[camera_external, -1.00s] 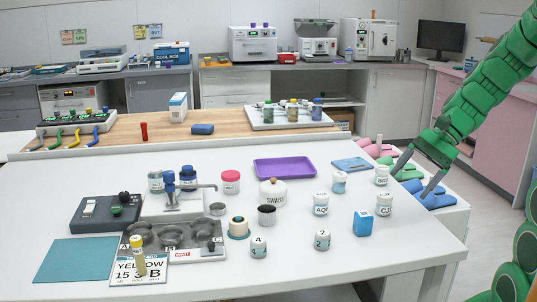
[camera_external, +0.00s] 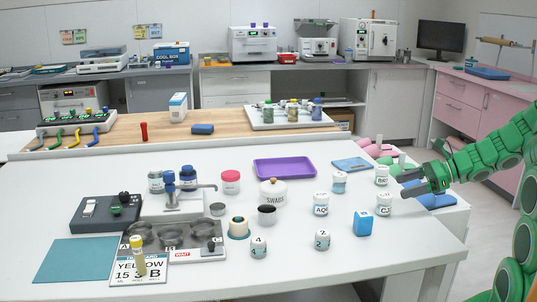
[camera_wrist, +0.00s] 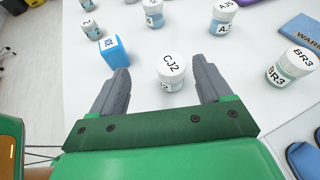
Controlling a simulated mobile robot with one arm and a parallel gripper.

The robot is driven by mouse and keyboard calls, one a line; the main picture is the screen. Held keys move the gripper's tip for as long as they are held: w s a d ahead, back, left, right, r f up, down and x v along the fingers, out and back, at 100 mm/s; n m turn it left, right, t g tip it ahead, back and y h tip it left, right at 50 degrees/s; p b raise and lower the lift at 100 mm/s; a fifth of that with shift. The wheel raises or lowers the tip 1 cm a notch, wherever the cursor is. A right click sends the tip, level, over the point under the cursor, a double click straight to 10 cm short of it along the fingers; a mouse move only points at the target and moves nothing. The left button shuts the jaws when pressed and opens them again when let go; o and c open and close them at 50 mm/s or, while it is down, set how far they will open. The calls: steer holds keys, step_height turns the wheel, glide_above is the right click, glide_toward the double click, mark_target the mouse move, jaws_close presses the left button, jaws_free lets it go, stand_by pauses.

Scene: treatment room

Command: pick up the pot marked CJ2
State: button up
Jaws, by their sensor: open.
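The pot marked CJ2 (camera_wrist: 171,70) is a small jar with a white lid, upright on the white table. In the wrist view it stands between and just beyond the tips of my gripper (camera_wrist: 165,85). It also shows in the external view (camera_external: 384,205), near the right edge of the table. There my gripper (camera_external: 407,184) is to its right and a little above it, with its fingers pointing left. My gripper is open with nothing held. Its fingers look apart from the pot.
A blue box (camera_wrist: 115,50) stands left of the pot. A pot marked BR3 (camera_wrist: 292,67) stands to its right. Several similar pots, a sugar jar (camera_external: 273,193) and a purple tray (camera_external: 284,168) are on the table. The table edge (camera_external: 455,250) is close by.

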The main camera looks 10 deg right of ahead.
mark_target(389, 195)
steer(key=shift+w+d+f+m+t, duration=0.4)
steer(key=shift+d+f+m, duration=0.15)
steer(key=shift+f, duration=0.2)
steer(key=shift+x, duration=0.95)
steer(key=shift+f+x, duration=0.25)
steer(key=shift+x, duration=1.15)
steer(key=shift+f+x, duration=0.2)
steer(key=shift+x, duration=1.25)
steer(key=shift+s+d, duration=0.15)
steer(key=c, duration=1)
steer(key=shift+r, duration=0.1)
steer(key=shift+c, duration=0.2)
